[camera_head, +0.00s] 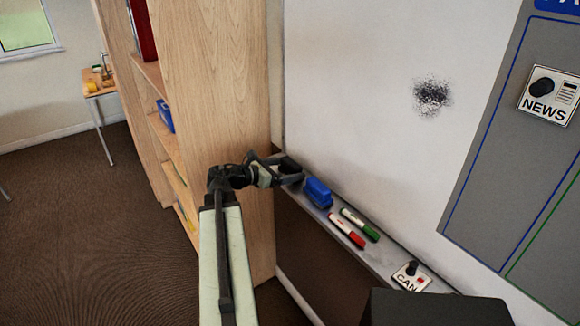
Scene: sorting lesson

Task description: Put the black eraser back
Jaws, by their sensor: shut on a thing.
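My gripper (281,172) is at the left end of the narrow tray (388,266) below the whiteboard. It is shut on a dark thing that looks like the black eraser (291,166). The fingers partly hide it, and I cannot tell whether it touches the tray. A blue eraser (318,193) lies on the tray just right of my gripper.
A red marker (346,231) and a green marker (360,224) lie further along the tray, then a card (411,277). The whiteboard (350,80) has a black smudge (432,95). A wooden shelf (215,80) stands close on the left.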

